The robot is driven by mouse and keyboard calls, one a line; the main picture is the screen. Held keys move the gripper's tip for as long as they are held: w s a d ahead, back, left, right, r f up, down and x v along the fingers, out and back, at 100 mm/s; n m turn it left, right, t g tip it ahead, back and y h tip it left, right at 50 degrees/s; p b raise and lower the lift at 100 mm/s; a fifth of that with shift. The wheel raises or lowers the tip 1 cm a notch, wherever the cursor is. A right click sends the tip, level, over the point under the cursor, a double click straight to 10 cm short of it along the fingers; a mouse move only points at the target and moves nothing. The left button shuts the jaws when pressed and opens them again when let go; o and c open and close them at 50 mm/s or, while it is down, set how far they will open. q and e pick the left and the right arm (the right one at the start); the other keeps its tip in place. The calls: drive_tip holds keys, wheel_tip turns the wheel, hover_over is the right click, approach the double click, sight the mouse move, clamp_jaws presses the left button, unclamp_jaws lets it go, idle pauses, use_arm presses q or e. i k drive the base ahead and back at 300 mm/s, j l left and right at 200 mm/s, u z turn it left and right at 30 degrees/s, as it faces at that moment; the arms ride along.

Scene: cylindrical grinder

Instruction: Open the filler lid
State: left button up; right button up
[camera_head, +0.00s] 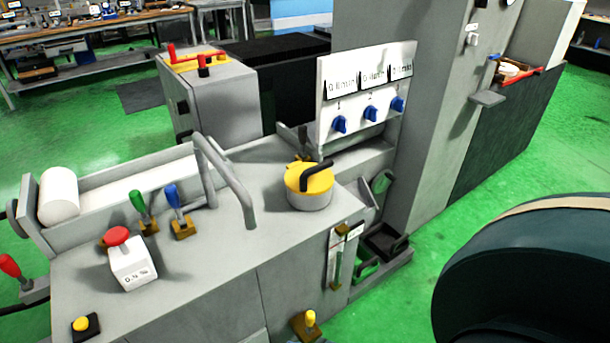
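The filler lid (310,177) is a round yellow cap with a black bent handle on top. It sits on a short grey cylindrical neck (310,200) on the machine's grey top, right of the middle of the head view. The lid looks closed on the neck, with no gap that I can see. Neither of my grippers shows in this view, and nothing touches the lid.
A grey bent rail (232,180) rises left of the lid. A panel with blue knobs (365,95) stands behind it. Green (138,203) and blue (174,197) levers and a red-button box (130,262) are at left. The top in front of the lid is clear.

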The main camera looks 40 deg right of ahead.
sight(310, 179)
drive_tip(key=l+z, duration=0.15)
drive_tip(key=l, duration=0.7)
drive_tip(key=l+z, duration=0.15)
drive_tip(key=l, duration=0.65)
drive_tip(key=i+l+z, duration=0.15)
drive_tip(key=l, duration=0.7)
drive_tip(key=k, duration=0.05)
